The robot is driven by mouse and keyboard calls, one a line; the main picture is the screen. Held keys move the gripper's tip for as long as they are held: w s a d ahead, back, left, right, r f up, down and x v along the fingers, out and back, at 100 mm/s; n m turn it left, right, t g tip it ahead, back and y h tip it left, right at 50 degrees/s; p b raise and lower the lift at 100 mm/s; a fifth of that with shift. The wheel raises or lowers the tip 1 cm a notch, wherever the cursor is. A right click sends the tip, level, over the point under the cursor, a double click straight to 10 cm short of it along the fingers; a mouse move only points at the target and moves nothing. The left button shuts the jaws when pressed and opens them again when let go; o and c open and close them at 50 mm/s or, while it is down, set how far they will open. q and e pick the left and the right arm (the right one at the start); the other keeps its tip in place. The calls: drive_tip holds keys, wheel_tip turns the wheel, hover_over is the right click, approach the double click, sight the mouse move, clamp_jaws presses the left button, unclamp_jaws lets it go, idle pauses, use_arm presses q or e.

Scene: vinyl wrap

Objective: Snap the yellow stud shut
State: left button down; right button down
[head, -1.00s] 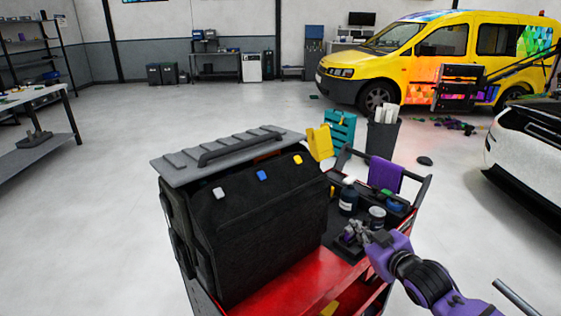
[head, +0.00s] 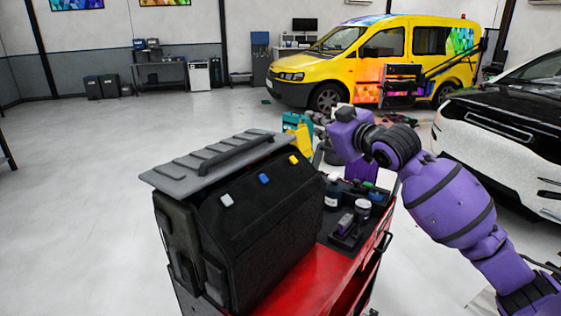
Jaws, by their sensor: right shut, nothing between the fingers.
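The yellow stud (head: 293,160) is a small yellow tab at the upper right of the sloping front of a black bag (head: 255,215). A blue stud (head: 263,179) and a white stud (head: 226,199) sit along the same edge to its left. I cannot tell whether the yellow stud is fastened. My right gripper (head: 311,118) is raised beyond and above the bag's right end, apart from the stud. It is small and partly hidden by my purple wrist; it is shut and empty. My left gripper is out of view.
The bag, with a grey ribbed lid (head: 215,160) on top, stands on a red cart (head: 315,285). Bottles and a black tray (head: 345,235) crowd the cart's right side. A yellow box (head: 302,137) is behind the bag. Open floor lies to the left.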

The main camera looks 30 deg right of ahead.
sight(293, 160)
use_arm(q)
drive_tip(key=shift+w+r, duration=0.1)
use_arm(e)
drive_tip(key=shift+a+f+g, duration=0.15)
drive_tip(key=shift+f+g, duration=0.15)
drive_tip(key=shift+f, duration=0.2)
